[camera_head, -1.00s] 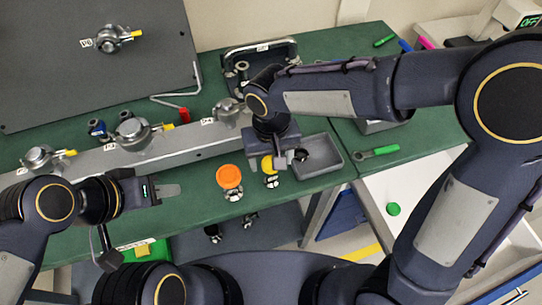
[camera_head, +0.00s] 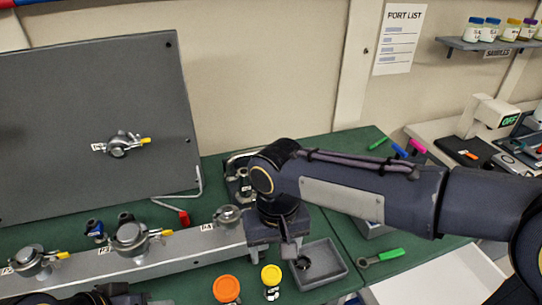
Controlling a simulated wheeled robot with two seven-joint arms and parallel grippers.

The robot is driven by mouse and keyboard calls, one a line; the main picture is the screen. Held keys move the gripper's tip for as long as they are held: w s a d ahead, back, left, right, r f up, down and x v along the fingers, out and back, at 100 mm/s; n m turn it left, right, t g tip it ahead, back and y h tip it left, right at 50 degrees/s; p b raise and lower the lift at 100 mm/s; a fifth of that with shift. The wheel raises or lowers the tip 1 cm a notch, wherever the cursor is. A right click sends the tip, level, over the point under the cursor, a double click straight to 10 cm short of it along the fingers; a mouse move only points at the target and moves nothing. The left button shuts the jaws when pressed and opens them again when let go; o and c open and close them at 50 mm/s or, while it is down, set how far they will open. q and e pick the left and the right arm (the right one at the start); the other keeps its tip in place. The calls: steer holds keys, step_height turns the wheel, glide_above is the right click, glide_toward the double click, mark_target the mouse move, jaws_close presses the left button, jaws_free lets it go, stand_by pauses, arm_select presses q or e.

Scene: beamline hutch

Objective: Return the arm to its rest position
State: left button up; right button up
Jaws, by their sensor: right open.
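My right arm (camera_head: 350,195) reaches in from the right across the back of the green bench. Its gripper (camera_head: 289,250) points down, open, with nothing visible between its fingers. It is between the end of the grey rail and the small grey tray, just behind the yellow-capped jar (camera_head: 271,275). A small part of my left arm (camera_head: 95,298) shows at the bottom left edge. Its fingers are too cut off to read.
The grey tray (camera_head: 335,276) lies close right of the gripper. The grey rail (camera_head: 190,251) carries several metal fittings. A dark upright panel (camera_head: 90,120) stands behind. A green-handled tool (camera_head: 388,255) lies to the right.

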steer(key=s+d+r+m+t+y, duration=0.2)
steer(key=s+d+y, duration=0.15)
steer(key=d, duration=1.05)
steer(key=s+d+f+m+t, duration=0.2)
steer(key=s+d+f+t, duration=0.1)
steer(key=s+d, duration=0.3)
steer(key=shift+s+f+t, duration=0.3)
steer(key=shift+s, duration=0.75)
steer(key=shift+c, duration=0.4)
